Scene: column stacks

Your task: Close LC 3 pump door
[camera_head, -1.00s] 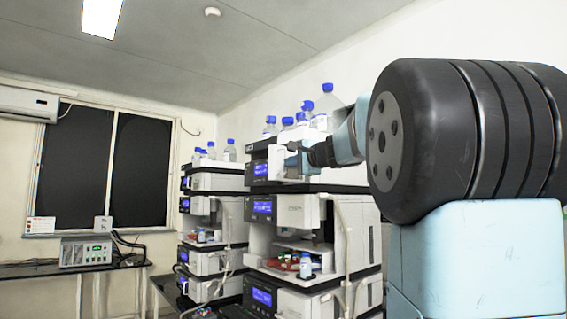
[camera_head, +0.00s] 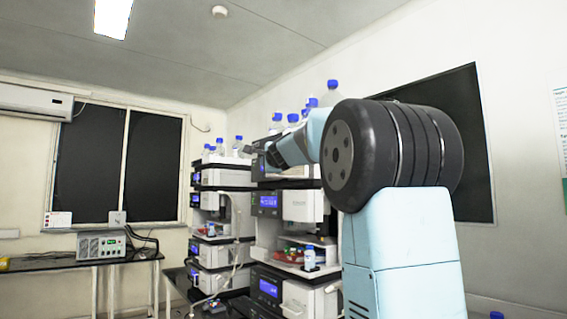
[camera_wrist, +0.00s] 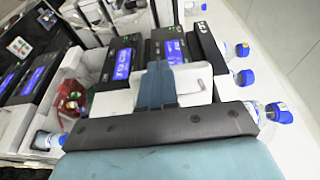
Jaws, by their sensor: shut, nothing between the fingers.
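The nearer instrument stack (camera_head: 303,206) stands in the middle of the head view, with modules one above another. Its top module (camera_head: 258,168) is partly hidden by my arm. My gripper (camera_head: 265,150) is at the upper front of this stack. In the wrist view my gripper (camera_wrist: 157,72) has its fingers together and empty, over the dark module fronts with blue displays (camera_wrist: 175,50). A white panel (camera_wrist: 193,82) lies beside the fingers; I cannot tell whether it is the LC 3 pump door or whether they touch it. No label reading LC 3 is legible.
Blue-capped bottles (camera_head: 332,93) stand on top of the stack. An open bay (camera_head: 290,254) below holds red items and a small bottle. A second stack (camera_head: 208,228) stands behind to the left. A black table (camera_head: 75,261) with a grey box is at far left.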

